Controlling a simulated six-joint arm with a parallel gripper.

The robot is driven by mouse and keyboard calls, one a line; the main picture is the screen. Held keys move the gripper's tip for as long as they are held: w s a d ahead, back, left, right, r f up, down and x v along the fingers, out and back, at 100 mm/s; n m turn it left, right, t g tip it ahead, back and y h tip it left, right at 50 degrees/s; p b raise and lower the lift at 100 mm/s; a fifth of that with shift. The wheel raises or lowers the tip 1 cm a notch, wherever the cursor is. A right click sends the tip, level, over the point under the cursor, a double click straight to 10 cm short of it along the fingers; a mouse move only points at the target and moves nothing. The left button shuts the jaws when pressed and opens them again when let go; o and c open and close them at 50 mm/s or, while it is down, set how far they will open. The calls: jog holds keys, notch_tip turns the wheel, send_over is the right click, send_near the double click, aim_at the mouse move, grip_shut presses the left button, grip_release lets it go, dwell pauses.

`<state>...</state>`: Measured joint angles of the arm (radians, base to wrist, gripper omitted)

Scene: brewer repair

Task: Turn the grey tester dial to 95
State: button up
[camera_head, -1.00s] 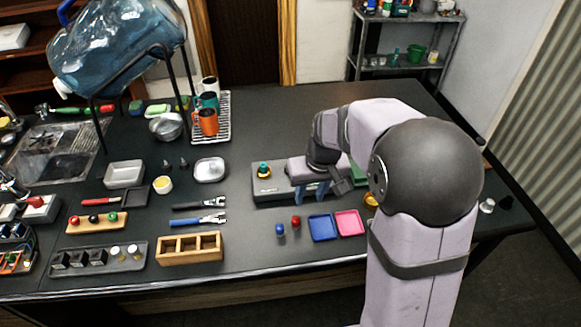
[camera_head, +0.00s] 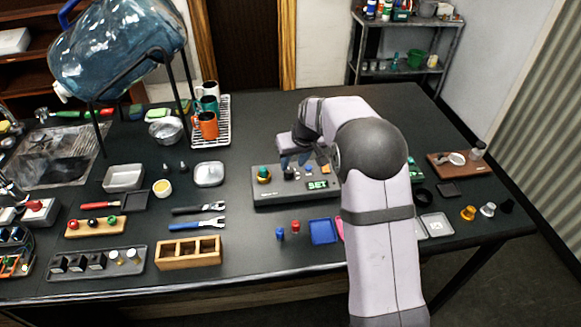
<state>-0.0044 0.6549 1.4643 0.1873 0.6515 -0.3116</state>
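The grey tester (camera_head: 275,198) is a low box on the dark bench. Its display (camera_head: 317,184) is lit green and seems to read "SET"; I see no number 95. My arm hides the tester's right part.
A blue tray (camera_head: 323,231) and blue and red pegs (camera_head: 280,233) lie in front of the tester. A wooden divided box (camera_head: 189,251) and pliers (camera_head: 197,226) are to the left. A mug rack (camera_head: 223,128) stands behind left. The bench behind the tester is clear.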

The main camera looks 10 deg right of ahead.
aim_at(290, 171)
jog(key=shift+p+x, duration=0.95)
jog(key=shift+x, duration=1.65)
jog(key=c, duration=0.8)
